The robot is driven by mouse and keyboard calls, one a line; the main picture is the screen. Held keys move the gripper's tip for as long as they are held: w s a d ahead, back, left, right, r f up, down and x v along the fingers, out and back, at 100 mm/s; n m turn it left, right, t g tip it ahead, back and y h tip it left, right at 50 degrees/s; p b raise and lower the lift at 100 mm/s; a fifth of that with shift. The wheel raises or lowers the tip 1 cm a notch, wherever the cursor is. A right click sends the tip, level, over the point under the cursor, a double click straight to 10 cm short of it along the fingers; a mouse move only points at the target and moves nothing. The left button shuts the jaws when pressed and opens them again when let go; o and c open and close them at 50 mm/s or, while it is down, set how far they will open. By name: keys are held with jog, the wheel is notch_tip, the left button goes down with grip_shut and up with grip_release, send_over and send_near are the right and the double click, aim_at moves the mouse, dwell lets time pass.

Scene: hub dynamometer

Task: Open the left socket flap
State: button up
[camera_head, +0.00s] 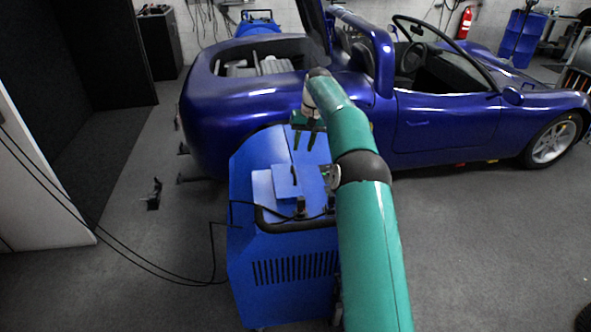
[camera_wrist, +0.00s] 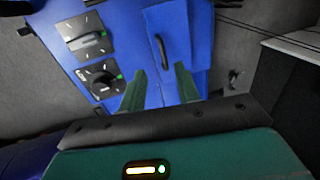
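The blue machine (camera_head: 290,235) stands in front of me. A raised blue flap (camera_head: 286,182) is on its sloping top. In the wrist view the flap (camera_wrist: 182,32) shows as a flat blue panel with a black bar handle (camera_wrist: 162,51), and it looks closed. I cannot tell a second flap clearly. My gripper (camera_head: 304,140) hangs above the far part of the machine's top, fingers pointing down. Its two green fingers (camera_wrist: 160,88) are apart with nothing between them, short of the handle.
Two black dials (camera_wrist: 82,38) sit on the machine's top beside the flap. A blue open-top car (camera_head: 440,115) stands right behind the machine. Black cables (camera_head: 150,262) run from the machine across the floor to the left.

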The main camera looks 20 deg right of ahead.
aim_at(295, 175)
jog(key=f, duration=0.3)
jog(key=a+f, duration=0.1)
jog(key=f, duration=0.3)
jog(key=a+f, duration=0.1)
jog(key=f, duration=0.2)
jog(key=shift+w+a+f, duration=0.15)
jog(key=shift+w+f, duration=0.05)
jog(key=shift+f, duration=0.2)
grip_shut()
